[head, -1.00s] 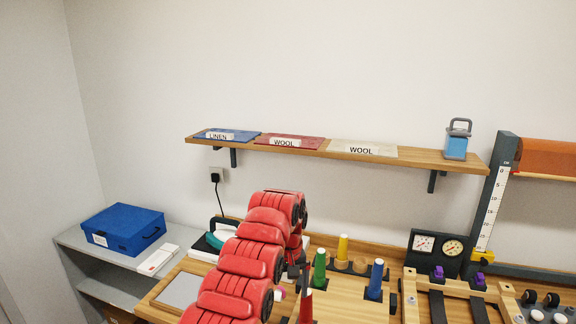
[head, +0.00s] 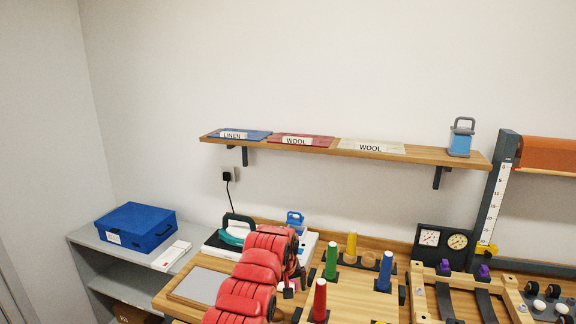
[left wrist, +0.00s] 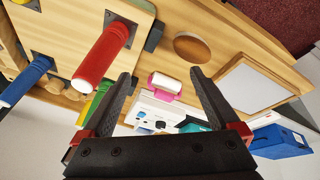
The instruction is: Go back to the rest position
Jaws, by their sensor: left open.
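My left arm is red and comes in from the bottom of the head view. My left gripper (head: 289,286) is small and partly hidden there, low over the wooden counter (head: 222,262). In the left wrist view the gripper (left wrist: 160,73) has its two dark fingers wide apart, with nothing held between them. A pink and white roll-like thing (left wrist: 164,84) shows beyond the fingers; I cannot tell how far off it is. A red peg (left wrist: 102,56) stands beside one finger in that view. My right gripper is not in view.
Green (head: 331,262), yellow (head: 351,247), blue (head: 385,271) and red (head: 319,300) pegs stand right of my arm. A teal-handled iron (head: 235,232) is behind it. A blue box (head: 137,228) sits on a grey shelf at left. A wall shelf (head: 421,156) holds swatches and a blue lantern-like thing (head: 460,138).

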